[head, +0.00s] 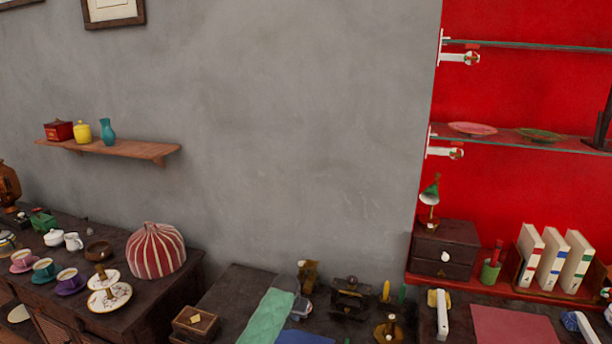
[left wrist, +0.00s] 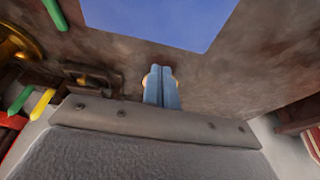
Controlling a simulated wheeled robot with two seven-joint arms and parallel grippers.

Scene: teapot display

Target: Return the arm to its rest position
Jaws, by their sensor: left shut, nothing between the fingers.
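In the left wrist view, my left gripper (left wrist: 161,78) shows at the centre. Its two light-blue fingers lie side by side, shut, with nothing between them. It is above or in front of a dark wooden surface (left wrist: 215,75), and its height over it is hard to judge. A blue patch (left wrist: 160,20) lies beyond the fingertips. A dark framed object (left wrist: 90,75) and a yellow stick (left wrist: 40,104) are off to the left, apart from the fingers. In the head view I cannot clearly pick out either gripper among the objects low in the picture.
The head view shows a table with cups and a striped tea cosy (head: 156,250), a table with a green cloth (head: 266,318) and wooden box (head: 195,322), and a desk with a red mat (head: 515,330) and books (head: 552,258). The grey wall (head: 290,120) is bare between shelves.

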